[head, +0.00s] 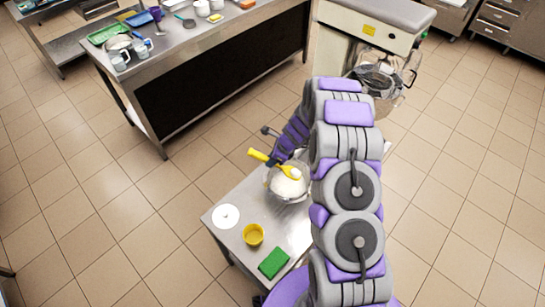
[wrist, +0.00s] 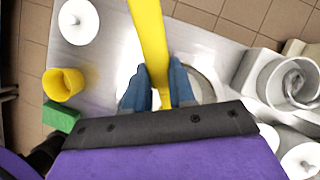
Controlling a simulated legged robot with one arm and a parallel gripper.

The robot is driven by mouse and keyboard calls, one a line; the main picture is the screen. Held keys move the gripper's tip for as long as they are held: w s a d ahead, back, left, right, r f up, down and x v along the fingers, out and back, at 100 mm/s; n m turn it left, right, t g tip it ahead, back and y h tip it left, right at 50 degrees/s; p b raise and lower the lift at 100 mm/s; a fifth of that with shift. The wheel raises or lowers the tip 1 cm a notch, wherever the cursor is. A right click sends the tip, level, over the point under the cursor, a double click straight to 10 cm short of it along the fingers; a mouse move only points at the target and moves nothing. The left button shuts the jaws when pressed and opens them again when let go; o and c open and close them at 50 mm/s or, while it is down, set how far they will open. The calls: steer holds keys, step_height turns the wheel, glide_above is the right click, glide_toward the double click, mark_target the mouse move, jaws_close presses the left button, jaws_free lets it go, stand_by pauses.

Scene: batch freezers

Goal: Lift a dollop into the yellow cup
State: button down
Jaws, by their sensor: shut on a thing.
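My gripper (wrist: 160,92) is shut on a yellow spoon-like tool (wrist: 149,35), between its blue fingers. In the head view the tool's handle (head: 258,155) points up-left. Its other end lies over a bowl (head: 272,187) and carries a white dollop (head: 292,172). White stuff (head: 288,188) fills the bowl; whether the tool touches it I cannot tell. The yellow cup (head: 253,235) stands upright on the small steel table, nearer the front than the bowl, and appears empty. It also shows left of my gripper in the wrist view (wrist: 63,85).
A white disc with a knob (head: 226,216) and a green block (head: 273,263) lie near the cup on the steel table (head: 214,232). A long counter (head: 175,50) with cups and trays stands at the back left. A machine (head: 375,30) stands behind. Tiled floor is open at left.

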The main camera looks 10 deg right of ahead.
mark_target(263, 157)
steer(key=shift+w+a+r+h+p, duration=0.2)
steer(key=shift+a+h+p, duration=0.25)
steer(key=shift+p, duration=1.9)
steer(key=shift+g+p, duration=0.3)
steer(key=shift+p, duration=0.75)
steer(key=p, duration=0.2)
steer(key=shift+w+h+p, duration=0.2)
steer(key=shift+h+p, duration=0.15)
steer(key=a+p, duration=0.1)
steer(key=p, duration=0.3)
steer(key=shift+a, duration=0.15)
steer(key=shift+w+a+f+g+h+b, duration=0.2)
steer(key=shift+g+h+b, duration=0.1)
steer(key=shift+b, duration=0.3)
steer(key=shift+a+r+h+b, duration=0.1)
steer(key=shift+a+h+b, duration=0.25)
steer(key=shift+b, duration=0.25)
steer(key=shift+w, duration=0.1)
steer(key=shift+r, duration=0.1)
